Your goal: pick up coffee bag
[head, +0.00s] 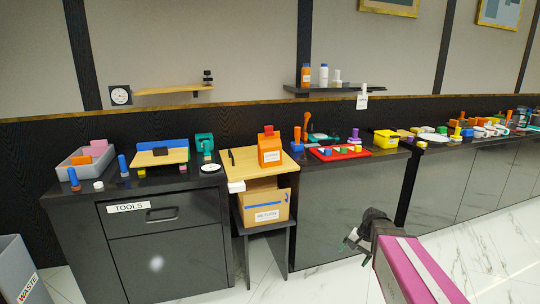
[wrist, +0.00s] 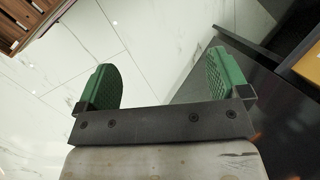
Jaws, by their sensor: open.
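An orange bag (head: 269,151) with a red top and a small white label, likely the coffee bag, stands upright on a light wooden board (head: 242,168) in the head view. Its label is too small to read. My gripper (head: 349,241) is low in front of the counter, to the right of the bag and well apart from it. The bag does not show in the wrist view.
A cardboard box (head: 264,207) sits below the board. Left are a grey bin (head: 86,161) and a TOOLS drawer (head: 163,215); right are a red tray (head: 338,153) and a yellow box (head: 386,139). A WASTE bin (head: 16,270) stands bottom left. Marble floor is open in front.

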